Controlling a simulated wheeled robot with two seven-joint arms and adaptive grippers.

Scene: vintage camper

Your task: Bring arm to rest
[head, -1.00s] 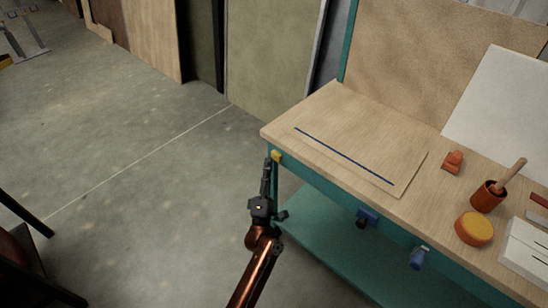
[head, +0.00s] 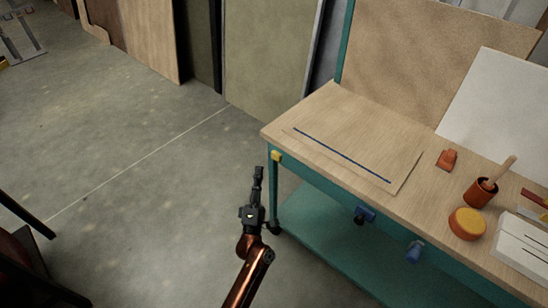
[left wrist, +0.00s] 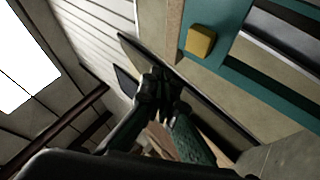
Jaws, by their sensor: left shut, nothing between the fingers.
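My left gripper (head: 258,177) is shut and empty in the head view. It points up the picture in front of the left end of the workbench (head: 300,165), apart from it as far as I can tell. Its copper-coloured arm comes in from the bottom. In the left wrist view the dark fingers (left wrist: 160,88) are together with nothing between them. A yellow block (head: 276,156) on the bench's corner shows beside the gripper, and also in the left wrist view (left wrist: 200,42). My right gripper is in neither view.
On the bench lie a thin board with a dark blue strip (head: 340,154), an orange object (head: 446,160), a brown cup (head: 480,193) and a yellow-topped round pot (head: 467,223). A teal shelf (head: 320,245) is below. Open concrete floor (head: 140,190) lies left; a dark chair (head: 25,260) stands lower left.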

